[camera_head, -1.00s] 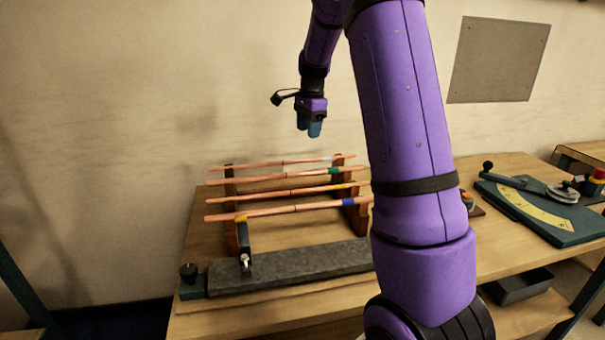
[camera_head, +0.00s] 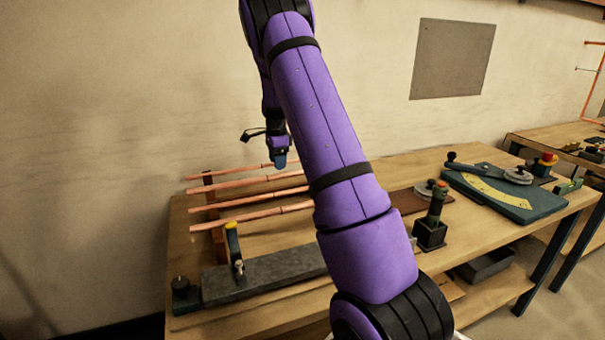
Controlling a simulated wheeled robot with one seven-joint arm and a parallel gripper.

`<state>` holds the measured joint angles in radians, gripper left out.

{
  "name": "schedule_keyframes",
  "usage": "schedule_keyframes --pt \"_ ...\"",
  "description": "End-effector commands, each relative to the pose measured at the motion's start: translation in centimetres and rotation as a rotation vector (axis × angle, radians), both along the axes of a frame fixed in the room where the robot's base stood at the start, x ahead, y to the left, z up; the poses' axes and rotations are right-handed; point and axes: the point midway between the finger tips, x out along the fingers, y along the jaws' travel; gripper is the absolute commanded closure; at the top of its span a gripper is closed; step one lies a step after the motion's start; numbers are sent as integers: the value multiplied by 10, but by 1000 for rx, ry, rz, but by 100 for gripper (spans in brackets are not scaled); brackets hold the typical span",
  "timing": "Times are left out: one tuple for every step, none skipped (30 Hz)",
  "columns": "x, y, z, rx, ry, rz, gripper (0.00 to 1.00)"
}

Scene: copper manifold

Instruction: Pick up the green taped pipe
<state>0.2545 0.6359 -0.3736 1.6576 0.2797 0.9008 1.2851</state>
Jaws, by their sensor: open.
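Several copper pipes lie across a wooden rack (camera_head: 209,190) on the workbench, stacked one behind another in the picture. My arm covers their right parts, where the coloured tape bands were, so no green tape shows now. By its place in the row, the green taped pipe (camera_head: 228,185) looks to be the second from the back. My gripper (camera_head: 279,164) is open, with blue fingertips pointing down. It appears at the far pipe (camera_head: 225,173) in the picture; I cannot tell whether it touches any pipe.
A grey bar fixture with a yellow-topped clamp (camera_head: 233,240) stands in front of the rack. Bare bench top (camera_head: 385,170) shows right of my arm.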

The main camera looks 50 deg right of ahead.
Motion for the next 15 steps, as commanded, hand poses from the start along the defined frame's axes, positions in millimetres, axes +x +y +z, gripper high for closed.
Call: schedule_keyframes --pt "0 0 -3 0 1 0 48" --pt "0 0 -5 1 2 0 48" --pt "0 0 -9 1 2 0 48" --pt "1 0 -12 1 3 0 48" --pt "1 1 -16 1 3 0 48" --pt "2 1 -22 1 3 0 48" --pt "2 1 -26 2 2 1 48" --pt "3 2 -30 2 2 1 48" --pt "3 1 -36 2 1 1 48" --pt "3 1 -40 2 1 0 48" --pt "2 1 -44 2 2 0 48" --pt "2 1 -48 2 1 0 48" --pt "3 1 -49 1 0 0 48" --pt "3 1 -50 1 0 0 48" --pt "3 1 -51 1 0 0 48"
